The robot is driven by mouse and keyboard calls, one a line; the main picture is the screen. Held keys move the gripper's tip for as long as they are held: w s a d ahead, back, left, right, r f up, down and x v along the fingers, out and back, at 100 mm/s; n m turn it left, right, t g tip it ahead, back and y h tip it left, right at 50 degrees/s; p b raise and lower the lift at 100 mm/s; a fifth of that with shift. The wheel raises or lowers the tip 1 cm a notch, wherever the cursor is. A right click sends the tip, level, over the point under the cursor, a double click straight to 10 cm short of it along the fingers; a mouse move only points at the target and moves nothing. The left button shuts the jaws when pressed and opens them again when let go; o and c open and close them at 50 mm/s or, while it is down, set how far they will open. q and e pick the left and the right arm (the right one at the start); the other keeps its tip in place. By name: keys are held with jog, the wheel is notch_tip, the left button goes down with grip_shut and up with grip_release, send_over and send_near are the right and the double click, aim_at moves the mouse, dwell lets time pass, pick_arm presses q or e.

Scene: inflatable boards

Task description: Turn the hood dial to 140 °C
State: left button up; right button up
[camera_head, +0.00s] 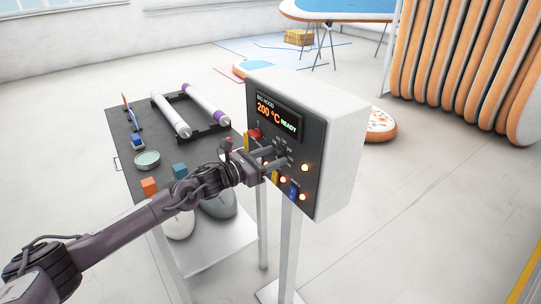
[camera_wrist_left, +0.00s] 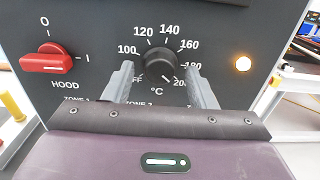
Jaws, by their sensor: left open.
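The black round hood dial (camera_wrist_left: 160,65) shows in the left wrist view on the dark panel, inside a printed scale from OFF and 100 through 120, 140, 160 and 180 to 200. Its white mark points to the lower right, by 200. The control box (camera_head: 338,150) has a display (camera_head: 277,117) reading "200 °C READY". My left gripper (camera_head: 275,156) is at the panel, open. In the left wrist view its grey fingers stand on either side of the dial, with small gaps visible. They partly cover the scale near OFF and 180.
A red HOOD switch (camera_wrist_left: 47,59) sits left of the dial, and a lit amber lamp (camera_wrist_left: 243,64) right of it. A dark table (camera_head: 122,122) with rollers (camera_head: 171,115) and small blocks stands left of the box. Orange-white boards (camera_head: 465,70) stand at the back right.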

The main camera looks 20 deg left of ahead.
jog(key=shift+a, duration=0.25)
pick_arm(q)
jog(key=shift+c, duration=1)
jog(key=c, duration=0.8)
jog(key=shift+o, duration=0.2)
pick_arm(e)
jog(key=shift+d, duration=0.1)
jog(key=shift+d+f, duration=0.1)
